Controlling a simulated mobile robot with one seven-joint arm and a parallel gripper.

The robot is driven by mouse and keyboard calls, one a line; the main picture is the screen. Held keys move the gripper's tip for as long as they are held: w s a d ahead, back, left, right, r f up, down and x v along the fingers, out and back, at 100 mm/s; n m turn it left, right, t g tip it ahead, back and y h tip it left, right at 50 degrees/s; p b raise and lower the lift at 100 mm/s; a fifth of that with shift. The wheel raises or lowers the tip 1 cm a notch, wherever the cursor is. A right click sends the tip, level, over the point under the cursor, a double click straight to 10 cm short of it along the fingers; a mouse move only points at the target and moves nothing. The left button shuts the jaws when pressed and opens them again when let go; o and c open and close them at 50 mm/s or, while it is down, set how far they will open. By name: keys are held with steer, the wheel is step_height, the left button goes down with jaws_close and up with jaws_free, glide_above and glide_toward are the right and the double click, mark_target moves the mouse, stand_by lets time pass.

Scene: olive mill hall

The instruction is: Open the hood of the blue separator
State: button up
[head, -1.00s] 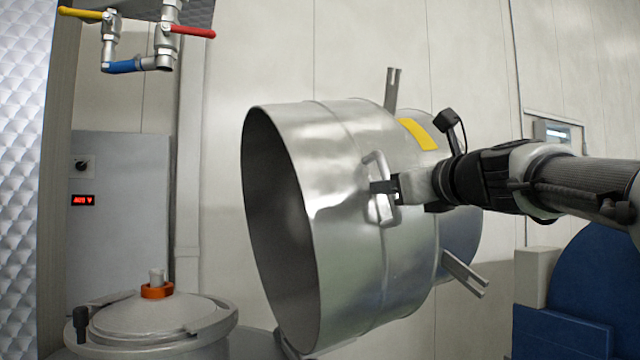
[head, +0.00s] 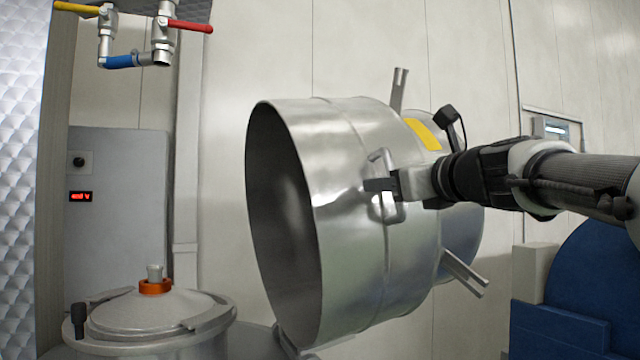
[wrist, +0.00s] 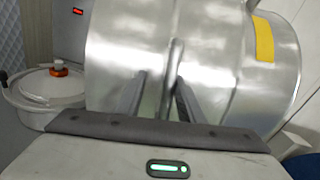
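The hood (head: 345,210) is a large shiny steel drum with a yellow label (head: 423,133), tipped on its side so its dark open mouth faces left. It also fills the middle of the wrist view (wrist: 120,50). A bent-bar handle (head: 389,212) is on its near side. My gripper (head: 378,185) is at this handle, with its fingers reaching past the bar. In the wrist view the fingers (wrist: 160,85) stand apart around the handle bar, with a gap on the left side. Blue machine parts (head: 585,285) show at lower right; whether they belong to the separator is unclear.
A round grey lidded vessel (head: 155,318) with an orange ring (head: 155,287) stands lower left. Pipes with yellow, red and blue valve parts (head: 160,30) hang above it. A grey control box (head: 120,230) with a red display is behind. Metal brackets (head: 465,272) stick out from the hood.

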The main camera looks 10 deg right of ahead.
steer(key=shift+s+a, duration=0.1)
steer(key=v, duration=1.7)
steer(key=shift+s, duration=0.15)
